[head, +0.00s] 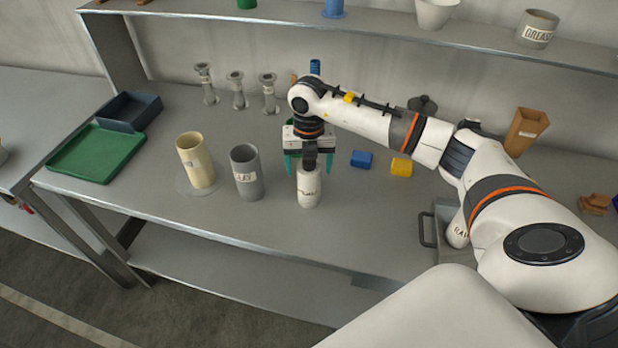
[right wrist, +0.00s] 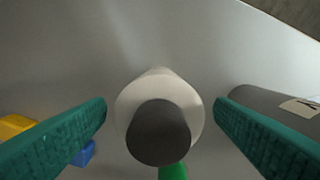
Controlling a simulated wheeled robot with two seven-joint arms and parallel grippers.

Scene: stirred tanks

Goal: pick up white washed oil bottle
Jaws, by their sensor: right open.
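The white washed oil bottle (head: 309,188) stands upright on the grey bench, with a label on its front and a dark cap. In the right wrist view, its dark cap (right wrist: 158,132) and white shoulder (right wrist: 158,88) lie between the two fingers. My right gripper (head: 307,168) has teal fingers and points down at the bottle. The fingers (right wrist: 160,120) are open, one on each side of the bottle with a gap to each. My left gripper is not in view.
A grey labelled cup (head: 246,178) stands close left of the bottle, a cream cup (head: 195,165) beyond it. Blue (head: 361,158) and yellow (head: 401,167) blocks lie to the right. A green tray (head: 97,153) lies far left. A shelf (head: 400,34) runs above the back.

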